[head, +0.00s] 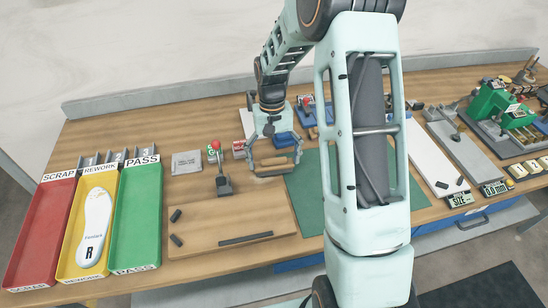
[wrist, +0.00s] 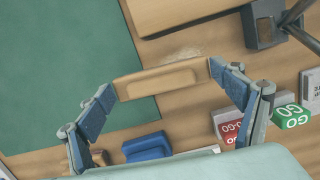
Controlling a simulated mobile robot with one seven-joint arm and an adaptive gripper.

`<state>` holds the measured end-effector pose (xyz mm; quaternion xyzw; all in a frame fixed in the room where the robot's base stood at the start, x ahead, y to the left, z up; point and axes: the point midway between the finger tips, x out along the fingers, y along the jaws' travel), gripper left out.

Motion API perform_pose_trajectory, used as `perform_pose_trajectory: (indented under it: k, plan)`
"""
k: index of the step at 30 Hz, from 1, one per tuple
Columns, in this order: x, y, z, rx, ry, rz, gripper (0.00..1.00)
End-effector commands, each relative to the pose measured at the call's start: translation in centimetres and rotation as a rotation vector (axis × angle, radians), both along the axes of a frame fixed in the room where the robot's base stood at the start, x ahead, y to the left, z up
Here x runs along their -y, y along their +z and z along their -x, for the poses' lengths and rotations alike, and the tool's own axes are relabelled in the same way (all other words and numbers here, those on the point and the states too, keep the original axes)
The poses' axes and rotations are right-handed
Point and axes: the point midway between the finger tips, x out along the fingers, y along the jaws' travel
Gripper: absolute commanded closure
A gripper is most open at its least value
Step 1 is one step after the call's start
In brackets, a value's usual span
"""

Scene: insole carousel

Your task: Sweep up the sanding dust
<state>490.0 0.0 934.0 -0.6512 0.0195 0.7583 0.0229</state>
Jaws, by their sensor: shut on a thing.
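My gripper (head: 275,158) is shut on a light wooden block-shaped piece, perhaps a hand brush (head: 272,165). In the wrist view the wooden piece (wrist: 160,78) spans crosswise between the two blue finger pads; no bristles show. A pale smudge of dust (wrist: 184,53) lies on the bare table just beside the piece, between the green mat (wrist: 50,70) and the wooden board (wrist: 185,12). The gap between the piece and the table cannot be judged.
A lever with a red knob (head: 222,168) stands on the wooden board (head: 200,215), left of my gripper. Red, yellow and green trays (head: 140,215) are at the left; a white insole (head: 94,228) lies in the yellow one. A blue object (head: 285,139) and GO/NO-GO blocks (wrist: 290,116) are close by.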

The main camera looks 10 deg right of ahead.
Motion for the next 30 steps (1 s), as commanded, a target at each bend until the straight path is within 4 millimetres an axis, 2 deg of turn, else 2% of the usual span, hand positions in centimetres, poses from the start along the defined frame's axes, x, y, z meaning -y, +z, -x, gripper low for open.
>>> perform_pose_trajectory:
  k: [17, 30]
  plan:
    - [-0.01, -0.09, -0.02, 0.001, 0.000, 0.000, 0.43]
    - [-0.02, -0.91, -0.02, 0.001, 0.000, 0.000, 0.43]
